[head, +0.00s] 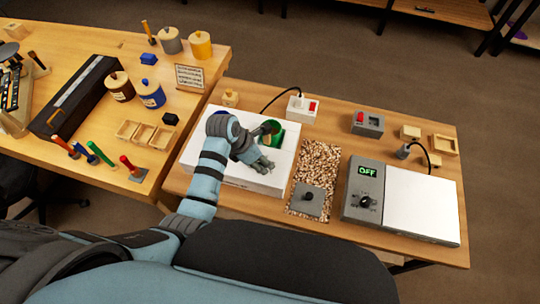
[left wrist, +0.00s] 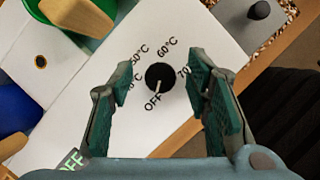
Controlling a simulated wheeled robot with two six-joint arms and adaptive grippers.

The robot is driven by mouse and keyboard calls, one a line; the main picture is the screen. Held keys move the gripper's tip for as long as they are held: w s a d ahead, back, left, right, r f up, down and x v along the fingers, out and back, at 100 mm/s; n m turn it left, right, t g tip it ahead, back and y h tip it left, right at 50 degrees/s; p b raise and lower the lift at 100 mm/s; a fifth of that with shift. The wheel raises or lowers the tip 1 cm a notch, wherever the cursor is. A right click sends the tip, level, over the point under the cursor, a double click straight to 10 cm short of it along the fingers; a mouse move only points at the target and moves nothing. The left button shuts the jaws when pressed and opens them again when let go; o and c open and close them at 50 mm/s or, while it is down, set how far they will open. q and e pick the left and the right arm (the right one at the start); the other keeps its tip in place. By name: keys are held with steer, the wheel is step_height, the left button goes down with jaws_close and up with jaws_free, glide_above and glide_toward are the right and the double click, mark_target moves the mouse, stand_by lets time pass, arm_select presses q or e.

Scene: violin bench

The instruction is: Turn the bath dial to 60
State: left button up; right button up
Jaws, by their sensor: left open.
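The bath is a white box (head: 237,177) on the right-hand bench. Its dial, a round black knob (left wrist: 158,77) with a pale pointer line, shows in the left wrist view, ringed by OFF, 50°C, 60°C and partly hidden marks. The pointer faces OFF. A green display (left wrist: 72,161), partly cut off, appears to read OFF. My left gripper (head: 262,166) is over the bath in the head view and hides the dial there. In the left wrist view its open fingers (left wrist: 155,87) stand on either side of the knob, apart from it. My right gripper is not in view.
The left bench holds jars and tools.

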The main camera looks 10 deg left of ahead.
arm_select(q)
steer(key=shift+s+a, duration=0.1)
steer(key=shift+s, duration=0.1)
jaws_close()
